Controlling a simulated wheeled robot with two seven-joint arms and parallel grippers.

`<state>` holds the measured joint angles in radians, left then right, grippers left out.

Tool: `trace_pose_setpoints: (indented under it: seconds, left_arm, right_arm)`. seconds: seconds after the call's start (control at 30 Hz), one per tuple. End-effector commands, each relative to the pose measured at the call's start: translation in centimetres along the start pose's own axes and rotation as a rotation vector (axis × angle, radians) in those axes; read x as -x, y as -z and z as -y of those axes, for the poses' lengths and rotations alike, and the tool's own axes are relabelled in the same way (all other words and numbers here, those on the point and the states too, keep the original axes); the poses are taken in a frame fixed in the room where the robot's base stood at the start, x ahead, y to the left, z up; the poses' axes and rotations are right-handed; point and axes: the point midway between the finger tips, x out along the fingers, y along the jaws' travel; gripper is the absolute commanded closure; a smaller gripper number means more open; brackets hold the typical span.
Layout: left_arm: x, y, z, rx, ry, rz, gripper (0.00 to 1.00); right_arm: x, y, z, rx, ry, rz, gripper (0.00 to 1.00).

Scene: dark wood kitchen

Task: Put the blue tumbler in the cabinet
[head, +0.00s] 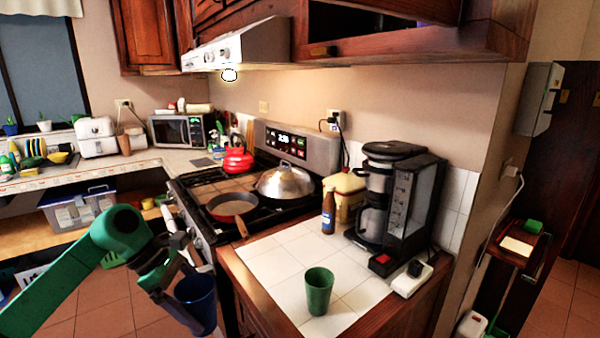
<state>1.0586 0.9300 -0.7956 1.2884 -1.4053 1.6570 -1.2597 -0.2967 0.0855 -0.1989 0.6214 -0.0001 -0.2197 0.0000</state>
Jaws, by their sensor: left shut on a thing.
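The blue tumbler (199,302) is at the lower left of the head view, in front of the stove and left of the tiled counter. My left gripper (190,288) is shut on it and holds it off any surface, slightly tilted. Its fingers cover part of the tumbler's left side. The upper cabinet (425,45) hangs above the coffee maker at the top right. Its front is open with a dark interior; the inside is mostly cut off by the picture's top edge. My right gripper is out of view.
A green cup (319,291) stands on the white tiled counter (273,267). A coffee maker (400,200), a brown bottle (328,212) and a yellowish container (347,190) stand behind it. A pan (232,205) with its handle toward the counter sits on the stove. The range hood (238,46) adjoins the cabinet.

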Motion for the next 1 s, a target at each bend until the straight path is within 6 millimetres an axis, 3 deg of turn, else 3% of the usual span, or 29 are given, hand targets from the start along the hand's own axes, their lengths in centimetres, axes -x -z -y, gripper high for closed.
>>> trace_pose_setpoints:
  seconds: [0.17, 0.3, 0.5, 0.83, 0.93, 1.0]
  left_arm:
    - [-6.2, 1.3, 3.3, -0.445, 0.296, 0.000, 0.68]
    - [-10.8, 3.2, 7.1, -0.880, 0.573, -0.003, 0.68]
    - [-14.0, 5.7, 11.2, -1.285, 0.828, -0.003, 0.68]
    - [-14.8, 6.3, 11.9, -1.345, 0.864, -0.001, 0.68]
    - [-17.4, 7.8, 12.4, -1.338, 0.863, 0.004, 0.68]
    - [-20.2, 9.6, 13.3, -1.335, 0.862, 0.007, 0.68]
  right_arm:
    - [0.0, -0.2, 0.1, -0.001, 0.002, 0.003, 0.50]
    - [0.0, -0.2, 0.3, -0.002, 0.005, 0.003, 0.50]
    - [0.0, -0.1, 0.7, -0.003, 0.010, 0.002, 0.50]
    - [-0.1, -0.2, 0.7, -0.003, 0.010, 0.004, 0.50]
    - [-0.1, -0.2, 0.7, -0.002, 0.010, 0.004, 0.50]
    - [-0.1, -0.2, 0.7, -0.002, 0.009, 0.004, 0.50]
